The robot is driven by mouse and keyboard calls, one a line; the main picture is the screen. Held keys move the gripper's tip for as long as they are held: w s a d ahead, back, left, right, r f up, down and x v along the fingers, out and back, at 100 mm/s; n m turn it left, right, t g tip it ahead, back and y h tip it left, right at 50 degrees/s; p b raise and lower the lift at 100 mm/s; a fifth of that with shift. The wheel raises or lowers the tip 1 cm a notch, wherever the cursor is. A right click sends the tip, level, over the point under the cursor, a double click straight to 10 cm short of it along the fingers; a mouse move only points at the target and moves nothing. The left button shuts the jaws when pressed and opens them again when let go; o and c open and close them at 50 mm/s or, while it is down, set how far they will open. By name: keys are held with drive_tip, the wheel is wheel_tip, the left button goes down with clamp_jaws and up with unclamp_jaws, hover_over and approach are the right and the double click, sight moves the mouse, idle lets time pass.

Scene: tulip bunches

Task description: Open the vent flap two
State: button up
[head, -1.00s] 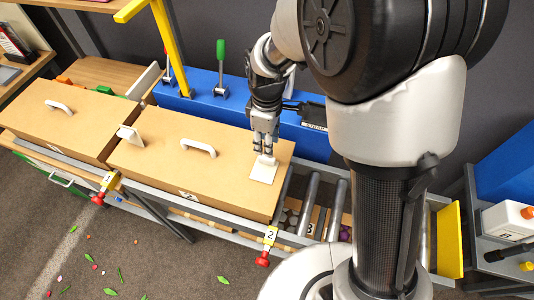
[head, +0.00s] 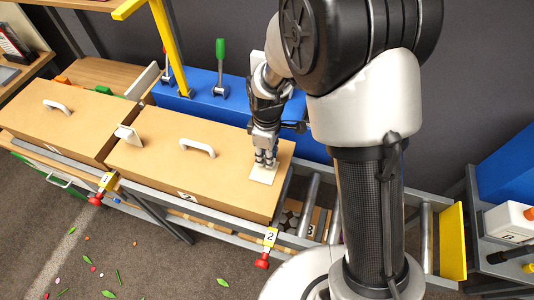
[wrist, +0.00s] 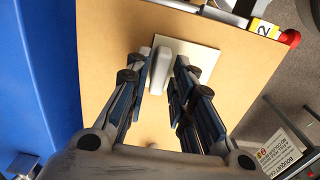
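The long tan box lid (head: 225,152) marked 2 carries a flat white square flap (head: 262,176) at its right end. The flap also shows in the wrist view (wrist: 205,60), with a raised pale tab (wrist: 159,68) on it. My gripper (head: 265,163) points down over this flap. In the wrist view my gripper (wrist: 162,78) is open, one finger on each side of the tab, with a small gap on both sides. The flap lies flat on the lid. In the head view my fingers hide the tab.
A second tan lid (head: 62,120) lies to the left, with an upright white plate (head: 129,134) by the seam. A white handle (head: 197,148) stands left of my gripper. A blue box (head: 225,100) with a green-topped lever (head: 220,66) is behind. Red knobs (head: 262,264) line the front rail.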

clamp_jaws()
drive_tip(key=shift+w, duration=0.15)
idle(0.4)
